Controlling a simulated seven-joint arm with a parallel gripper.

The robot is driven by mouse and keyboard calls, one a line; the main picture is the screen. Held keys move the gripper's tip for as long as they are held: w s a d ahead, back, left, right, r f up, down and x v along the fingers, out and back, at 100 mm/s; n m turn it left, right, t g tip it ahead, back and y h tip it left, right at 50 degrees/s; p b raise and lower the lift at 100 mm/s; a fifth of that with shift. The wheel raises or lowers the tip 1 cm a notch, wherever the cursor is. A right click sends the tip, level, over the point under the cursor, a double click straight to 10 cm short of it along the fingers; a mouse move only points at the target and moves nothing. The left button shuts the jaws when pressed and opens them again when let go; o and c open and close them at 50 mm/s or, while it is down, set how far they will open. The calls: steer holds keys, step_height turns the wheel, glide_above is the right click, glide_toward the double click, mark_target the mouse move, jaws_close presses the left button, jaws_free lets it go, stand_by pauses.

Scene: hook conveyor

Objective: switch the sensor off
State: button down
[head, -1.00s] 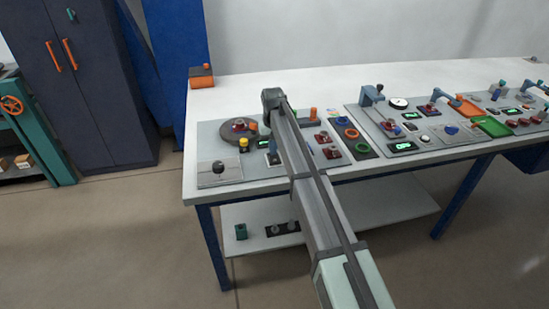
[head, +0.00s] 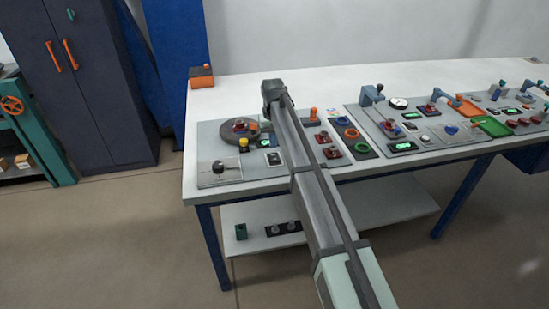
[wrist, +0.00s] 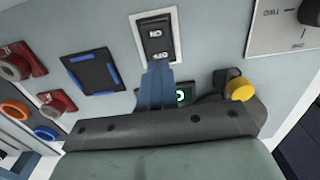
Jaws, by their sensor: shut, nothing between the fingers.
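A black rocker switch in a white frame, marked ON and OFF, shows in the wrist view (wrist: 157,42) and in the head view (head: 273,158). Its OFF end faces my fingers. My gripper (wrist: 159,68) is shut and empty, its blue fingers together just beside the OFF end of the rocker. I cannot tell whether the tips touch it. A small green-lit display (wrist: 180,96) is partly hidden behind the fingers. In the head view my arm hides most of the gripper.
A yellow knob (wrist: 241,89) sits beside the display. A plate with a dark knob (head: 219,170) lies at the panel's left.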

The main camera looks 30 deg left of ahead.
mark_target(273, 155)
step_height(273, 155, up, 4)
steer(key=shift+f, duration=0.15)
stand_by(0.4)
stand_by(0.3)
